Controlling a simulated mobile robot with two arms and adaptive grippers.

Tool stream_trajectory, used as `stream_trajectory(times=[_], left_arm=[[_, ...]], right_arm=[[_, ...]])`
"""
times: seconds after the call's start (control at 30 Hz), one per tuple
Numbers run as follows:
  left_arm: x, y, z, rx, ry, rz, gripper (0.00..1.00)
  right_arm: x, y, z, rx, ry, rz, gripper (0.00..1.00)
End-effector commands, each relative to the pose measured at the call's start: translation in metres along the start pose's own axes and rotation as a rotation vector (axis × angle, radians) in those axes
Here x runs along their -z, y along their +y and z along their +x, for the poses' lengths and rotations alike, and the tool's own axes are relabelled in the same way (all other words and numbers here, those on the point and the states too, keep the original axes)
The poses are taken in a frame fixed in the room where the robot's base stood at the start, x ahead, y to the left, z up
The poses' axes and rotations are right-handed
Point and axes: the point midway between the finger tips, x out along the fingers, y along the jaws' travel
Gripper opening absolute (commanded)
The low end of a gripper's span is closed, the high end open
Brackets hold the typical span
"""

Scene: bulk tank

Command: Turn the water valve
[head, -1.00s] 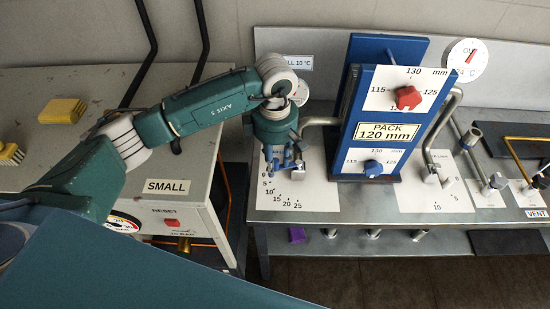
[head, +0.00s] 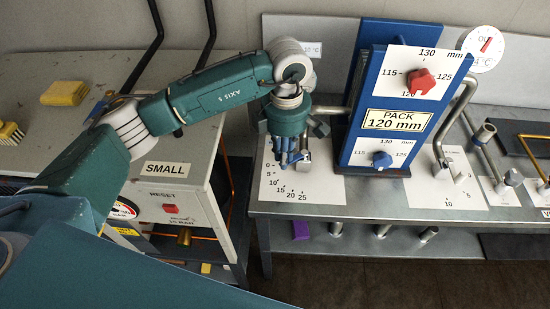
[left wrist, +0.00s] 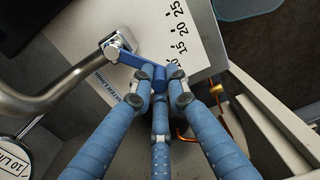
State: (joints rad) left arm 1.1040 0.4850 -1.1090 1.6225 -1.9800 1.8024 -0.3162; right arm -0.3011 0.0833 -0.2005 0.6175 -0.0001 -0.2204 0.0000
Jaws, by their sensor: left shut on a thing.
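The water valve is a metal fitting (left wrist: 118,44) with a blue lever (left wrist: 135,61), on a white scale plate (left wrist: 150,28) marked up to 25. My left gripper (left wrist: 160,82) is shut on the lever's free end. The lever points toward the low-number side of the scale; the fingers hide its exact reading. In the head view the left gripper (head: 287,157) is beside the valve fitting (head: 302,166) at the bench's left end, above the scale plate (head: 325,187). My right gripper is not in view.
A curved metal pipe (left wrist: 50,92) runs to the valve. The blue PACK panel (head: 372,152), with red (head: 421,81) and blue (head: 381,159) knobs, stands right of the gripper. A grey cabinet (head: 120,70) with a SMALL label stands left, separated by a gap.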

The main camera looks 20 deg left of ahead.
Motion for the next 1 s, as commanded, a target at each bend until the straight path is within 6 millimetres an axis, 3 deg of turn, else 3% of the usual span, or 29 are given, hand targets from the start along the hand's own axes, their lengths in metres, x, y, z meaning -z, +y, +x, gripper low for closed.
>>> stream_trajectory(times=[0.23, 0.27, 0.33, 0.73, 1.0], left_arm=[[0.002, 0.001, -0.001, 0.000, 0.004, -0.005, 0.00], [0.002, 0.001, -0.001, 0.000, 0.004, -0.005, 0.21], [0.002, 0.001, -0.001, 0.000, 0.003, -0.004, 0.34], [0.001, 0.001, -0.008, -0.002, 0.000, -0.002, 0.34], [0.001, 0.002, -0.060, -0.005, -0.001, -0.003, 0.34]], right_arm=[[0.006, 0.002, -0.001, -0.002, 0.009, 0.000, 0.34], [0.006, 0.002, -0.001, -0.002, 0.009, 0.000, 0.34], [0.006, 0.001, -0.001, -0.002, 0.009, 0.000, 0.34], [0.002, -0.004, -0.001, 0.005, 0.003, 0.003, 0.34], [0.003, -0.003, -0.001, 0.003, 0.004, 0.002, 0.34]])
